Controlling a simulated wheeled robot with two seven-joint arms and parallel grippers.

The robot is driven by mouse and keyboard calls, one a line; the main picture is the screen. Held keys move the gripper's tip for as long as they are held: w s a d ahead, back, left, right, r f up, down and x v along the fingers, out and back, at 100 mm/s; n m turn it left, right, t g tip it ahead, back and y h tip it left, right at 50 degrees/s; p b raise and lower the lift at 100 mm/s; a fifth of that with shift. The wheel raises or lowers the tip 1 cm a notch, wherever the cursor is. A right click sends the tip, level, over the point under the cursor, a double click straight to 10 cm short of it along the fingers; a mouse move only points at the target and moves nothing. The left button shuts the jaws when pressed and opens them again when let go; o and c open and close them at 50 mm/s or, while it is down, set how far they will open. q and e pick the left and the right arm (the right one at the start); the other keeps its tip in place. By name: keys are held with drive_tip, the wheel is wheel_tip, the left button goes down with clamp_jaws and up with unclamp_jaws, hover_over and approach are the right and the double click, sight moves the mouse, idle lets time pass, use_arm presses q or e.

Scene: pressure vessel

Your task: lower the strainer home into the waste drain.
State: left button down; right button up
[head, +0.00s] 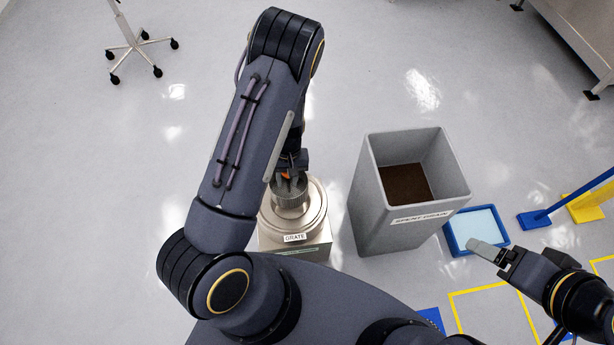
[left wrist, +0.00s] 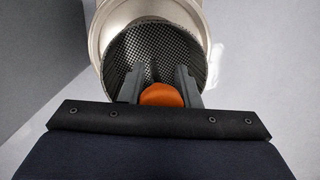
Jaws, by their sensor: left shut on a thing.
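The strainer (head: 290,192) is a grey cup with a ribbed side. In the left wrist view its dark mesh (left wrist: 152,52) and orange grip (left wrist: 161,96) show. My left gripper (head: 289,175) is shut on the orange grip, with the fingers (left wrist: 158,84) on either side of it. The strainer is over the round steel drain (head: 312,228), on a block labelled "GRATE". In the left wrist view the drain's pale rim (left wrist: 106,22) shows behind the mesh, mostly at the top. How far the strainer's underside is from the drain is hidden. My right gripper (head: 487,252) is off to the right, empty.
A tall grey bin (head: 377,215) labelled "SPENT GRAIN", with brown contents, stands just right of the drain. A blue tray (head: 453,243) lies beyond it. The floor left of the drain is clear.

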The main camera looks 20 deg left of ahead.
sight(288, 190)
idle(0.4)
use_arm(q)
drive_tip(key=shift+f+b, duration=2.4)
drive_tip(key=shift+f, duration=0.55)
drive_tip(key=shift+f+b, duration=4.5)
drive_tip(key=shift+f, duration=1.1)
drive_tip(key=c, duration=1)
unclamp_jaws()
drive_tip(key=shift+r, duration=0.1)
drive_tip(key=shift+r, duration=0.1)
